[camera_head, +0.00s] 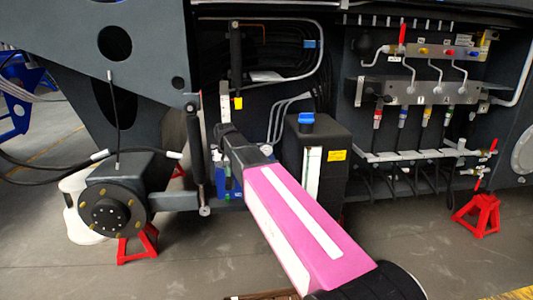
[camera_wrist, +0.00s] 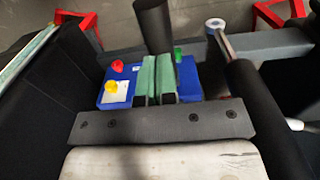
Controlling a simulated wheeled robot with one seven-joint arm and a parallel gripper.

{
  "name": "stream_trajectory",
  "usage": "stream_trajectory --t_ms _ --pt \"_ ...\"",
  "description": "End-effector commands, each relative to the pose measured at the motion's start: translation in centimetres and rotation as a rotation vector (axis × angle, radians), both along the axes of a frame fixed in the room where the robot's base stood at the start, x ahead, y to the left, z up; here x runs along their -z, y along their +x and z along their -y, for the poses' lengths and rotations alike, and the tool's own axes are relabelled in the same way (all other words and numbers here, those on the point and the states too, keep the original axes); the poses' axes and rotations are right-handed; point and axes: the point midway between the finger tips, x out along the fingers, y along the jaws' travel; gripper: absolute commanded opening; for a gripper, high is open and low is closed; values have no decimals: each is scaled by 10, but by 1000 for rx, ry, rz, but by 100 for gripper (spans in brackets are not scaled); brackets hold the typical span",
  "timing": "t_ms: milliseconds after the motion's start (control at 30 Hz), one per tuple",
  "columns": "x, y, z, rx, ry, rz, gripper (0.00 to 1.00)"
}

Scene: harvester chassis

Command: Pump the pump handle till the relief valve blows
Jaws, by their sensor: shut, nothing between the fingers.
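The blue pump body (camera_wrist: 188,82) lies below my gripper in the wrist view, with a red knob (camera_wrist: 118,66) and a yellow knob (camera_wrist: 112,86). In the head view the pump body (camera_head: 234,187) is partly hidden behind my pink arm. A black cylinder (camera_wrist: 153,25) beyond the pump body looks like the pump handle, though I cannot be sure. My gripper (camera_wrist: 157,60) is shut and empty, its green fingers side by side over the pump body. The fingertips appear close to the black cylinder; contact cannot be told. I cannot identify the relief valve for certain.
A black tank (camera_head: 313,160) with a blue cap stands right of the pump. A black hydraulic cylinder (camera_head: 195,150) stands close on its left and also shows in the wrist view (camera_wrist: 255,115). A valve panel (camera_head: 420,90) with hoses fills the right. Red stands (camera_head: 478,215) support the chassis.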

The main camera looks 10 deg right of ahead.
Motion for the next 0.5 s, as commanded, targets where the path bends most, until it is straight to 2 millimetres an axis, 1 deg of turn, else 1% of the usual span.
stream_trajectory --t_ms 333,500 --pt "1 0 0 0 0 0 0" --pt "8 1 0 0 0 -1 0"
